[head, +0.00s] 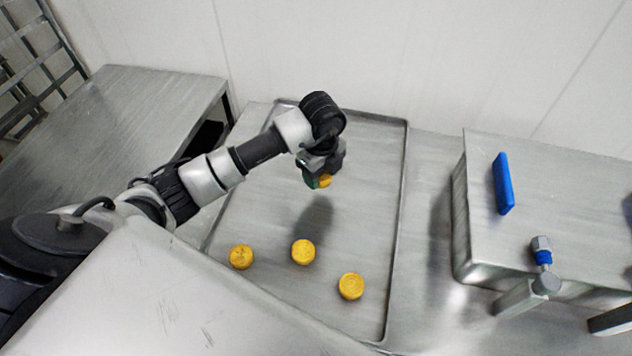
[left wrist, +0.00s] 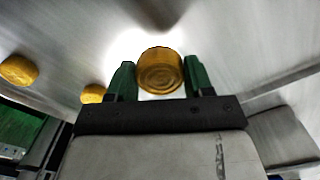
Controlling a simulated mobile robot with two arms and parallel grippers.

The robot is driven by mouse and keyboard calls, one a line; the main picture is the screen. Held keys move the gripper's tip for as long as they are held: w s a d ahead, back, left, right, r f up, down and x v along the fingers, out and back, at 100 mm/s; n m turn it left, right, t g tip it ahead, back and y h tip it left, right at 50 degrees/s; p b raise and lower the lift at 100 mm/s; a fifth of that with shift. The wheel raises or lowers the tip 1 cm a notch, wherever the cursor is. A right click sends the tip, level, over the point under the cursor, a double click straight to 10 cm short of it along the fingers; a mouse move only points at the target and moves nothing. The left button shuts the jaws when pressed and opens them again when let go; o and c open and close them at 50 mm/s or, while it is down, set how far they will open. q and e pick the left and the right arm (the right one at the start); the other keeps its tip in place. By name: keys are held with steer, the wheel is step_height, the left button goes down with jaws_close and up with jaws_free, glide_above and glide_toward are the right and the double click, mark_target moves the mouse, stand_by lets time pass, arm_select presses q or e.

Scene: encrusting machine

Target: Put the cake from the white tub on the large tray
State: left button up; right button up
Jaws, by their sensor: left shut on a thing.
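The large tray (head: 375,200) is a grey metal sheet with a low rim on the table in the head view. Three round yellow cakes lie on its near part: a left cake (head: 241,257), a middle cake (head: 303,251) and a right cake (head: 351,286). My left gripper (head: 319,181) is above the tray, over its far half, shut on another yellow cake (head: 325,181). In the left wrist view this cake (left wrist: 160,72) sits between the green fingers. A shadow lies on the tray below it. The white tub and my right gripper are not in view.
A metal table (head: 150,100) stands at the left, by a rack (head: 40,50). A metal machine housing (head: 540,180) with a blue bar (head: 503,183) stands to the right of the tray. The tray's far half and right side are clear.

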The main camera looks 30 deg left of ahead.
mark_target(316, 194)
arm_select(q)
steer(key=shift+s+a+f, duration=0.35)
steer(key=shift+s+f, duration=0.1)
steer(key=shift+s, duration=0.05)
steer(key=shift+f+p, duration=0.3)
steer(key=shift+f, duration=1.6)
steer(key=shift+f, duration=0.2)
steer(key=o, duration=0.9)
steer(key=shift+r, duration=0.1)
step_height(316, 194, up, 12)
steer(key=shift+r+b, duration=0.1)
steer(key=shift+b, duration=0.55)
